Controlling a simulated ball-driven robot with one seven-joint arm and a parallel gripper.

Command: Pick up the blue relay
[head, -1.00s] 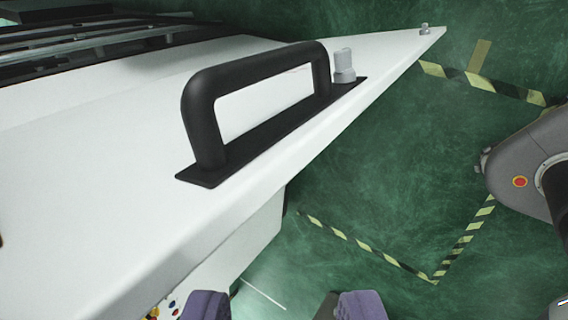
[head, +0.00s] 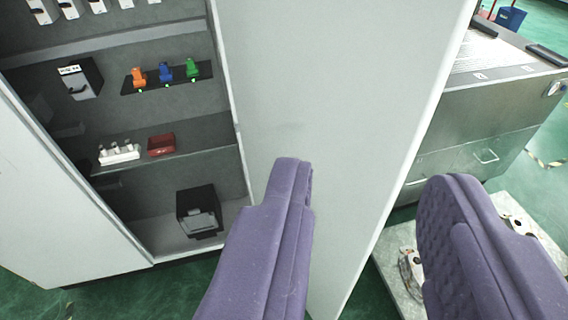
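The blue relay (head: 165,72) sits on a dark strip (head: 202,73) inside an open cabinet at the upper left. An orange relay (head: 139,77) stands to its left and a green relay (head: 192,69) to its right. My gripper (head: 362,178) has two purple padded fingers spread wide apart, with nothing between them. It is to the right of and below the relays in the picture, in front of the cabinet's pale side panel or door, and well apart from the relays.
The pale panel (head: 325,90) stands right of the cabinet opening. A shelf holds a red bin (head: 161,144) and a white part (head: 119,153). A black box (head: 199,211) is lower down. A grey metal cabinet (head: 470,130) and a pallet with castings (head: 400,245) are at right.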

